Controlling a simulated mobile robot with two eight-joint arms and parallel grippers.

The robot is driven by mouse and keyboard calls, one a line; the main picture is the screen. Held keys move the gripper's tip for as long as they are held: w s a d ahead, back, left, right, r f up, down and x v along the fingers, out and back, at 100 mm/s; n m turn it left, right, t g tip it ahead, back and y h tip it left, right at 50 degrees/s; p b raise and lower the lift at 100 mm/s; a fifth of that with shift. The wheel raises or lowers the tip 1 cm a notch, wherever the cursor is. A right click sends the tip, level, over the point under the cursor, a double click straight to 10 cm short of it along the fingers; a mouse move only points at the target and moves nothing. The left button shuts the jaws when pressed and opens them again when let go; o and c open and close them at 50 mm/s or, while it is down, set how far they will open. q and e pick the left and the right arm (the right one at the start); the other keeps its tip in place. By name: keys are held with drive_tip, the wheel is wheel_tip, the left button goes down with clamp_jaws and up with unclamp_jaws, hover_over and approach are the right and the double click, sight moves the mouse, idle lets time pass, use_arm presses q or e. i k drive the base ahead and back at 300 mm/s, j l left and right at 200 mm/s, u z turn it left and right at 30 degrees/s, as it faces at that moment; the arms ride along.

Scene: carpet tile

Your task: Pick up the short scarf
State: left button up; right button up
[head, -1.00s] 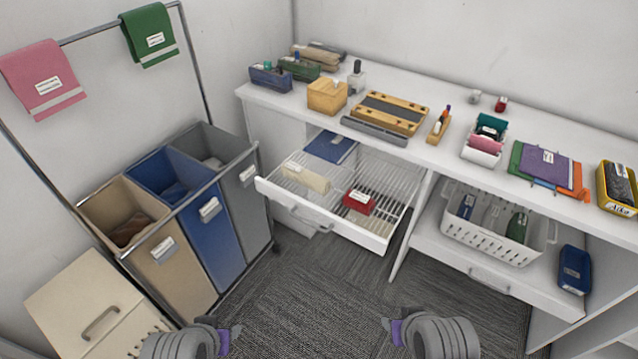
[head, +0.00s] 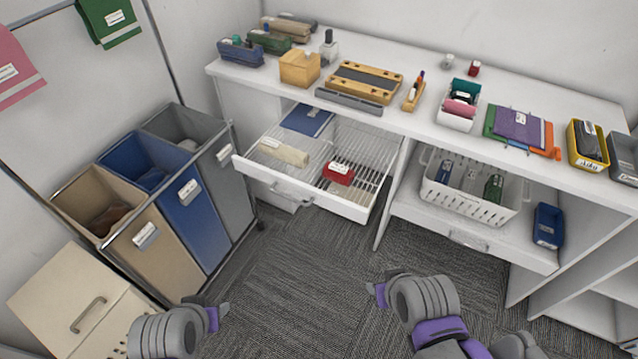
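Several cloth-like items are in view and their labels are too small to read, so I cannot tell which one is the short scarf. A pink cloth (head: 14,72) and a green cloth (head: 110,20) hang on a rail at the upper left, both cut by the frame edge. A beige bundle (head: 284,152) and a red item (head: 338,173) lie in the open drawer (head: 330,204), with a blue flat item (head: 306,119) at its back. My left gripper (head: 222,314) and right gripper (head: 376,291) are low in the head view, apart from all these; their finger gaps are unclear.
Beige, blue and grey hamper bins (head: 185,238) stand at left, beside a cream box (head: 75,305). The counter (head: 400,118) holds trays, folded cloths (head: 520,128) and small items. A white basket (head: 468,198) sits on the right shelf. The carpet (head: 300,270) ahead is clear.

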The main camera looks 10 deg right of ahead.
sight(338, 173)
drive_tip(key=i+l+u, duration=0.15)
drive_tip(key=l+u, duration=0.2)
drive_tip(key=i+l+u, duration=0.1)
drive_tip(key=l+u, duration=0.6)
